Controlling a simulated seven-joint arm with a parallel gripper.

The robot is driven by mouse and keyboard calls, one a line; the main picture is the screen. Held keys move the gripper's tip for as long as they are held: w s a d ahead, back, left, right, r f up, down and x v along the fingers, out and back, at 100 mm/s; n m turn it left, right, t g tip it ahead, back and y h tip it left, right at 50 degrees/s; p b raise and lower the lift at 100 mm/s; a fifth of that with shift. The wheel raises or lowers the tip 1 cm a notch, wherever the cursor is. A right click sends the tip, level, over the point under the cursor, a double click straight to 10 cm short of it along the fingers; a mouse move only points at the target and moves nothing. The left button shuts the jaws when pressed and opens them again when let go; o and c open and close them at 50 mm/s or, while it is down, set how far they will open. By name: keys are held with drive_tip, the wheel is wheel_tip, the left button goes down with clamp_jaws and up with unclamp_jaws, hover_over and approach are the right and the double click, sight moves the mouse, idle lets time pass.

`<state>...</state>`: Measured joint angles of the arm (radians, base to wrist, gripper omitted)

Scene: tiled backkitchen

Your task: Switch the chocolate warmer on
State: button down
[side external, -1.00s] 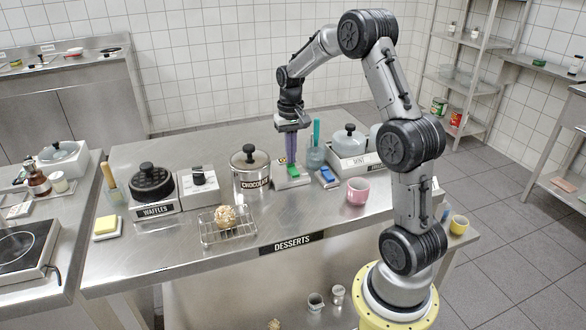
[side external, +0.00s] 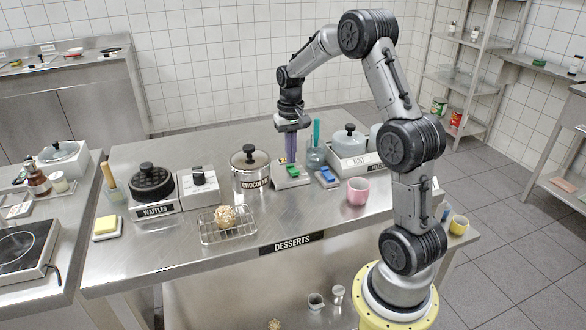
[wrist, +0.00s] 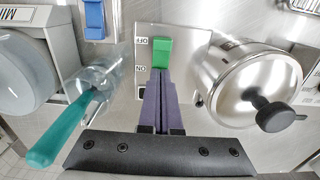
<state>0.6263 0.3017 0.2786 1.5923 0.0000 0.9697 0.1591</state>
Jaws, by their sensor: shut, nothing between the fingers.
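The chocolate warmer is a steel pot (side external: 250,168) with a dark-knobbed lid and a CHOCOLATE label; in the wrist view the pot (wrist: 225,85) is at the right. Beside it is a pale switch box (side external: 291,181) with a green switch (wrist: 162,52). OFF is printed at the green switch's far end, ON nearer my gripper. The green part sits beside OFF, reaching towards ON. My gripper (wrist: 160,76), with purple fingers, is shut and empty, pointing down at the switch's near end. I cannot tell whether the tips touch it. The fingers hide part of the box.
A clear container with a teal-handled tool (wrist: 55,132) stands close left of my fingers in the wrist view. A blue switch (wrist: 94,18) and the MINT warmer (side external: 350,150) are nearby. A pink mug (side external: 357,191), wire rack (side external: 229,232) and waffle iron (side external: 151,184) share the table.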

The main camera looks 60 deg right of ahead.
sight(291, 167)
wheel_tip(291, 167, up, 6)
idle(0.7)
drive_tip(key=s+a+r+n+t+h, duration=0.1)
drive_tip(key=s+a+r+n+t, duration=0.25)
drive_tip(key=a+r, duration=1.05)
drive_tip(key=s+a+f+n+t, duration=0.2)
drive_tip(key=s+a+n, duration=0.1)
drive_tip(key=s+a, duration=0.55)
drive_tip(key=s+a+f+n+y, duration=0.1)
drive_tip(key=s+a+f+n, duration=0.1)
drive_tip(key=s+f, duration=0.4)
drive_tip(key=shift+s+a, duration=0.45)
drive_tip(key=shift+a, duration=0.05)
